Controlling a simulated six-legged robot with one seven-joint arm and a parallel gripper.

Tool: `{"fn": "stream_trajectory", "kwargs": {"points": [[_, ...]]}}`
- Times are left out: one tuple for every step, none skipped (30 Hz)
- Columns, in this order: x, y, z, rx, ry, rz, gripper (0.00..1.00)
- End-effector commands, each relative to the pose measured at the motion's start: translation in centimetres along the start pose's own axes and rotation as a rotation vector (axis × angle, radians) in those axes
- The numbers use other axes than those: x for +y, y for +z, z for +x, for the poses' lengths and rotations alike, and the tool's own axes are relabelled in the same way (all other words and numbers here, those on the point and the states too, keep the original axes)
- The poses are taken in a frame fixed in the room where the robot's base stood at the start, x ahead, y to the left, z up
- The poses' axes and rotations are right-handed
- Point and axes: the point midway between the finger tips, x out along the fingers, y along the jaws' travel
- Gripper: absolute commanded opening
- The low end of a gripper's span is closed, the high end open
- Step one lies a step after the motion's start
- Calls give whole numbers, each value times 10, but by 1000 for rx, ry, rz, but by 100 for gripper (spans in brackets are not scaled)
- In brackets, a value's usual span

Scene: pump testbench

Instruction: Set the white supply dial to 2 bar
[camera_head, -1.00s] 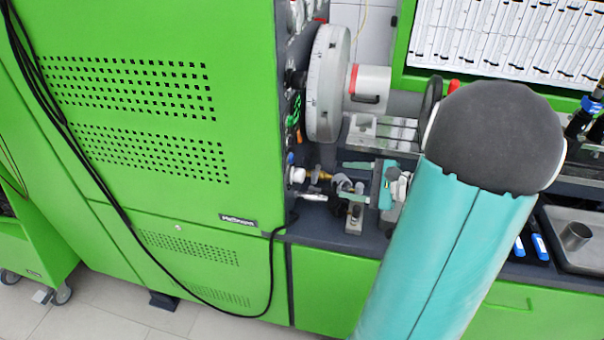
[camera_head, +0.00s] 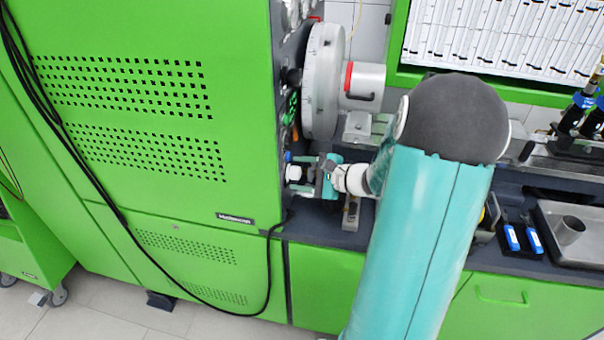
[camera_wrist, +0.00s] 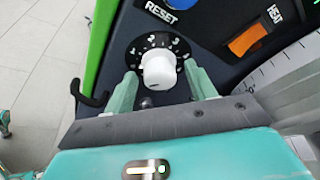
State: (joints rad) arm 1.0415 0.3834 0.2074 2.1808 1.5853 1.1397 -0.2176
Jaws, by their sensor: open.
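The white supply dial (camera_wrist: 158,70) is a round white knob on a black scale plate (camera_wrist: 136,46) with white figures 1, 2 and 3, seen in the wrist view. It also shows in the head view as a small white knob (camera_head: 293,173) on the side panel of the green cabinet. My gripper (camera_wrist: 160,72) is open, with one teal finger on each side of the dial. I cannot tell whether the fingers touch it. In the head view my gripper (camera_head: 316,172) is right at the panel.
An orange switch (camera_wrist: 248,38) and a RESET label sit near the dial. A large grey disc (camera_head: 322,82) stands out from the panel above my gripper. Grey bench fixtures (camera_head: 351,212) lie below and beside it. A black cable (camera_head: 272,265) hangs down the cabinet.

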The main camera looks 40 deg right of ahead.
Motion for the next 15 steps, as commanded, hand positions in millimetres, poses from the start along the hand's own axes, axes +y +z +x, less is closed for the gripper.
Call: {"fn": "stream_trajectory", "kwargs": {"points": [[0,0,0,0,0,0,56],[0,0,0,0,0,0,56],[0,0,0,0,0,0,54],[0,0,0,0,0,0,48],[0,0,0,0,0,0,42],[0,0,0,0,0,0,34],[0,0,0,0,0,0,28],[0,0,0,0,0,0,22],[0,0,0,0,0,0,15],[0,0,0,0,0,0,11],[0,0,-1,0,1,0,11],[0,0,-1,0,1,0,11],[0,0,-1,0,1,1,11],[0,0,-1,0,1,2,11],[0,0,-1,0,3,4,11]]}}
